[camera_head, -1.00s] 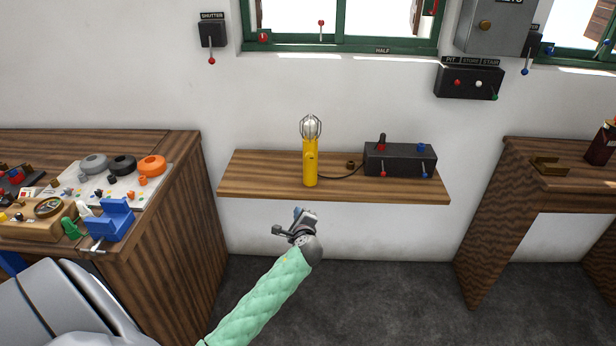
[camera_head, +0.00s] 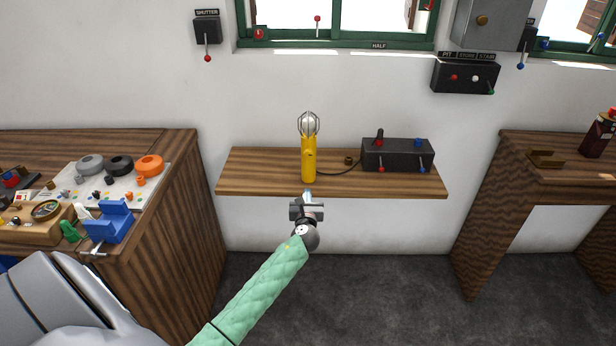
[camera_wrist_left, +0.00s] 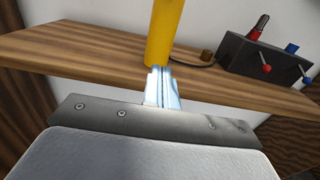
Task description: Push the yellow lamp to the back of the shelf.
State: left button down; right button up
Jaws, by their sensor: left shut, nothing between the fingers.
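The yellow lamp (camera_head: 309,160) stands upright near the front edge of the wooden shelf (camera_head: 255,175), with a wire cage and bulb on top. Its lower body also shows in the left wrist view (camera_wrist_left: 166,30). My left gripper (camera_head: 307,195) is shut and empty, just in front of the shelf edge and in line with the lamp. In the left wrist view its fingertips (camera_wrist_left: 160,75) overlap the lamp's base. I cannot tell whether they touch it. My right gripper is in neither view.
A black switch box (camera_head: 398,155) stands on the shelf to the right, with a cord running from it towards the lamp. The wall is behind the shelf. A cluttered bench (camera_head: 180,175) is at left, another wooden table (camera_head: 505,180) at right.

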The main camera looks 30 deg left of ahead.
aim_at(308, 172)
pick_arm(q)
jog(key=p+x, duration=0.2)
jog(key=x, duration=0.8)
jog(key=shift+a, duration=0.15)
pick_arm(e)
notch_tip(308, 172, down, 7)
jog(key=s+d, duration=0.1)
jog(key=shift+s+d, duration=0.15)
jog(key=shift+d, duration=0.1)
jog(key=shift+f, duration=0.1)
pick_arm(q)
jog(key=shift+w+a, duration=0.25)
jog(key=shift+w, duration=0.15)
jog(key=b+x, duration=0.2)
jog(key=x, duration=0.3)
jog(key=shift+w+a, duration=0.25)
jog(key=shift+w, duration=0.05)
jog(key=b+x, duration=0.1)
jog(key=x, duration=0.4)
jog(key=shift+w+b, duration=0.1)
jog(key=shift+b, duration=0.3)
jog(key=shift+w+a, duration=0.15)
jog(key=shift+w, duration=0.05)
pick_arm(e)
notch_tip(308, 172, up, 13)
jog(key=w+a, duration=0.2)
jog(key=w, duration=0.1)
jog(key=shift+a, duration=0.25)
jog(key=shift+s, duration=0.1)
